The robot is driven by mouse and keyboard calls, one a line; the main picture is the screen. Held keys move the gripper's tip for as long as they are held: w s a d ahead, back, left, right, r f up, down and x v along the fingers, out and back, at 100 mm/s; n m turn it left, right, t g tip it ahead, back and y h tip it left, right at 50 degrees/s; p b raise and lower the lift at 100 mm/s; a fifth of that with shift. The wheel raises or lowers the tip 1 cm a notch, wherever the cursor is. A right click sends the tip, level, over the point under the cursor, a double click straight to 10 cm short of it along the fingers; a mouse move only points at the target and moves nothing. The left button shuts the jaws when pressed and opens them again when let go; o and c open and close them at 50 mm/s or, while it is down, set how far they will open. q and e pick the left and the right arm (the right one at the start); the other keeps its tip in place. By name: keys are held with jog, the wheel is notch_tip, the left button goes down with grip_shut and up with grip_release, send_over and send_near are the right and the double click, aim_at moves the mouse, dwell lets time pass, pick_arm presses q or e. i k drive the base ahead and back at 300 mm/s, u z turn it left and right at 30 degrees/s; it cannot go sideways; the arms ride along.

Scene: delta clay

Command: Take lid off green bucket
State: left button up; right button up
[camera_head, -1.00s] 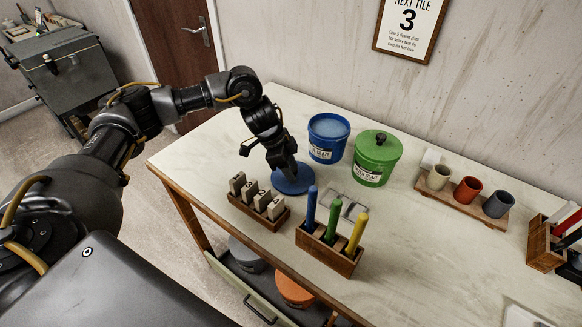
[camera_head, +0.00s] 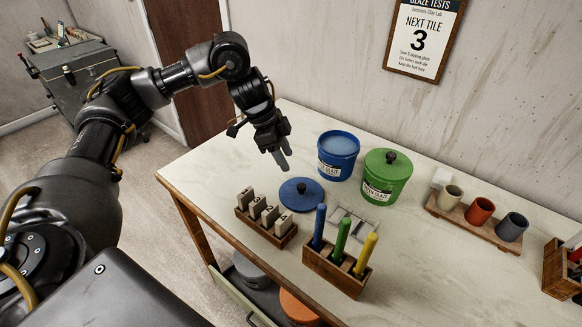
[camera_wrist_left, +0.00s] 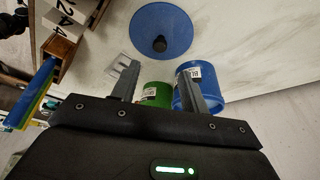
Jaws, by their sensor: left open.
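The green bucket (camera_head: 384,178) stands at the back of the table with its green lid (camera_head: 388,162) on, a dark knob on top. It also shows in the left wrist view (camera_wrist_left: 156,94), partly behind my gripper. The blue bucket (camera_head: 337,157) stands open just left of it. The blue lid (camera_head: 301,194) lies flat on the table in front of the blue bucket, dark knob up; the left wrist view shows it too (camera_wrist_left: 162,22). My left gripper (camera_head: 281,163) is open and empty, above the table left of the blue bucket, apart from both lids. My right gripper is not visible.
Numbered tiles (camera_head: 263,211) in a wooden rack and a wooden holder (camera_head: 337,270) with blue, green and yellow sticks stand at the front. A cup rack (camera_head: 475,222) stands right of the green bucket. The table's left end is clear.

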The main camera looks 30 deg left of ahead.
aim_at(386, 164)
jog(key=k, duration=1)
